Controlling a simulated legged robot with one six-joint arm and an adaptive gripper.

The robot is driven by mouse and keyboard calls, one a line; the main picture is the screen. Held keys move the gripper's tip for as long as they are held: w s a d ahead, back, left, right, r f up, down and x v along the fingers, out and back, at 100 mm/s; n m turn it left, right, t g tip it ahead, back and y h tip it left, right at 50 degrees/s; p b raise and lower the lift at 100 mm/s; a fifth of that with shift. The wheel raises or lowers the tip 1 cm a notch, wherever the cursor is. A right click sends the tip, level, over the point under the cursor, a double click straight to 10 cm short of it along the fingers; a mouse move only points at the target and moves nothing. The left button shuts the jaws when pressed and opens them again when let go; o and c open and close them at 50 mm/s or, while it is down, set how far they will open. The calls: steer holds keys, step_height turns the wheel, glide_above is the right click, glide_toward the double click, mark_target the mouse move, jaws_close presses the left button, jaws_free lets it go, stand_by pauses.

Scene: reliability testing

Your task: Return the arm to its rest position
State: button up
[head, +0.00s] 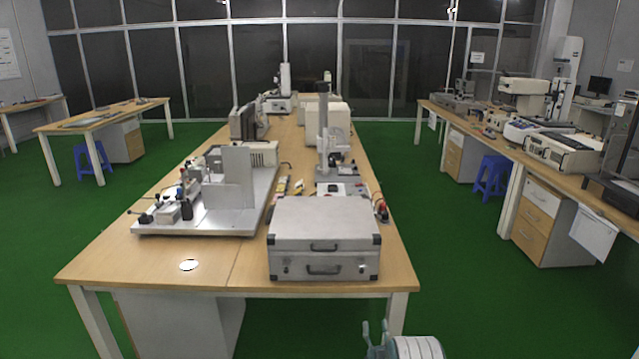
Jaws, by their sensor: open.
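My gripper (376,333) shows at the bottom edge of the head view, right of the middle. Its two pale grey-green fingers point up and stand apart, with nothing between them. A white rounded part of my arm (418,347) is beside it on the right, cut off by the frame edge. The rest of my arm is out of view. The gripper appears in front of the near right leg of the central table, below the tabletop in the picture. I cannot tell its exact distance from the table.
A long wooden table (130,262) stands ahead, bearing a silver case (325,232), a metal test rig (232,190) and other instruments. A bench with devices (565,152) runs along the right, with a blue stool (490,175). Green floor (455,290) is clear between them.

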steer(key=w+r+g+h, duration=0.1)
steer(key=w+r+g, duration=0.15)
steer(key=r, duration=0.55)
steer(key=w+r+g, duration=0.2)
steer(key=w+r, duration=0.2)
steer(key=r, duration=0.4)
steer(key=s+r+g+h, duration=0.1)
steer(key=s+r+g, duration=0.45)
steer(key=r, duration=0.65)
steer(key=s+r+g, duration=0.2)
steer(key=s+r, duration=0.1)
steer(key=s, duration=0.5)
steer(key=s+r+g, duration=0.2)
steer(key=s+r, duration=0.1)
steer(key=s, duration=0.5)
steer(key=s+f+g, duration=0.3)
steer(key=s+g, duration=0.2)
steer(key=s, duration=2.1)
steer(key=shift+s+a+g, duration=0.3)
steer(key=shift+g, duration=0.1)
